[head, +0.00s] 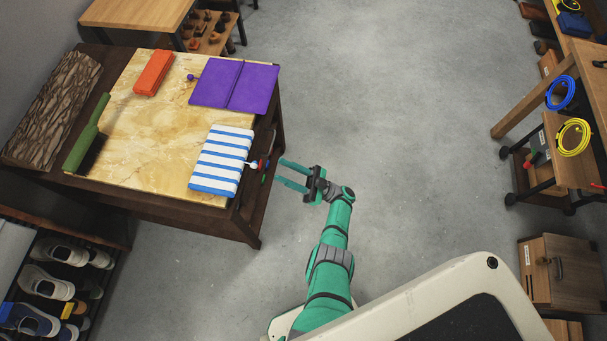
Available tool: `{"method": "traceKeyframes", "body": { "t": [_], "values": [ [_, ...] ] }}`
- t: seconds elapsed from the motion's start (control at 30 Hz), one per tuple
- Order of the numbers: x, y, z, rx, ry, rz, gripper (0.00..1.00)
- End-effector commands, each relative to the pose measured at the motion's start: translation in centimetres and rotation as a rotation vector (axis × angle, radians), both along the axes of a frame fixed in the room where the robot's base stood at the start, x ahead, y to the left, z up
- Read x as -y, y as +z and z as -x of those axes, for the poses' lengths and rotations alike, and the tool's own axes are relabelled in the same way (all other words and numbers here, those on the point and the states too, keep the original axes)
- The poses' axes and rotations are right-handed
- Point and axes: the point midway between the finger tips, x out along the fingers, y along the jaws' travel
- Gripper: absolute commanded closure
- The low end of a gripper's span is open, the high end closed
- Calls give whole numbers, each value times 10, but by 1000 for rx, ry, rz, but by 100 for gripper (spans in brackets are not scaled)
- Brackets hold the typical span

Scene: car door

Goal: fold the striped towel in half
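The striped towel (222,161), white with blue stripes, lies flat near the right edge of the table's pale top. Whether it is one layer or more cannot be told from here. My gripper (281,172) is open and empty, out past the table's right side, with its two teal fingers pointing left toward the towel. It is apart from the towel. A small white and red object (256,165) shows at the table edge between the towel and my gripper.
A shoe rack (50,285) stands lower left. Shelving with coiled cables (573,137) stands right. The grey floor between is clear.

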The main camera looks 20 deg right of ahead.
Motion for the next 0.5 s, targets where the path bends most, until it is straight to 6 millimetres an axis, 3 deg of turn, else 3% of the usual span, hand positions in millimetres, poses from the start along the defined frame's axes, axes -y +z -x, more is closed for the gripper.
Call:
{"method": "traceKeyframes", "body": {
  "t": [0.5],
  "values": [
    [28,0,18,-2,-5,0,63]
  ]
}}
